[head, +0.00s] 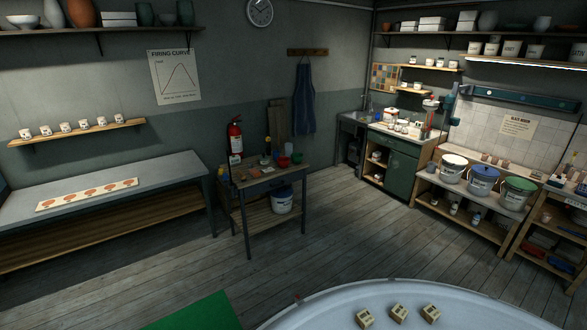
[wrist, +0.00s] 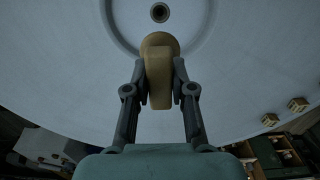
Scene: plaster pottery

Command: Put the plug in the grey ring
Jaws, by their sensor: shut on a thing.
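In the wrist view, my gripper (wrist: 159,66) is shut on the tan plug (wrist: 159,92), with one finger on each side. The plug has a rounded far end and a narrower block-like body. A small grey ring (wrist: 152,14) with a dark centre lies beyond the plug, near the top edge of the wrist view. The plug is apart from the ring in this view; its height above the surface is hard to tell. Neither my gripper, the plug nor the ring shows in the head view.
A large pale round surface (head: 340,310) fills the bottom of the head view. Several small tan blocks (head: 399,312) stand near its edge; two blocks (wrist: 298,104) show at the right in the wrist view. The surface around the ring is clear. Workbenches stand farther away.

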